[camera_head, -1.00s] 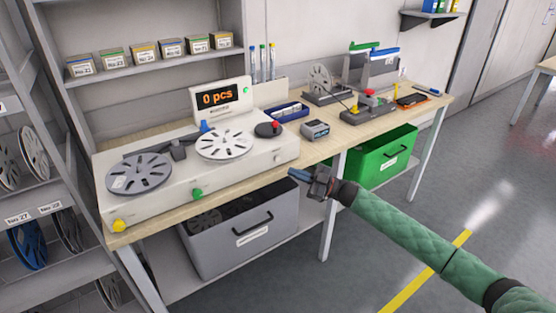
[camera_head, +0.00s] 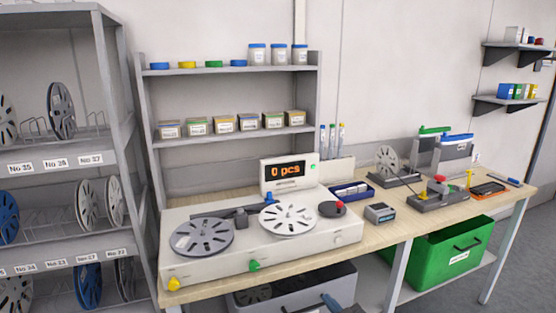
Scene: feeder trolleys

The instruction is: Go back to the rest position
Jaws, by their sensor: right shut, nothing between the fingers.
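The rest of my right arm is out of the picture. My left gripper is not in view.
A wooden workbench (camera_head: 375,238) carries a reel counter (camera_head: 210,265) reading "0 pcs", with two reels on it. The grey bin (camera_head: 345,281) and a green bin (camera_head: 420,259) stand below the bench. A reel rack (camera_head: 130,150) stands at the left.

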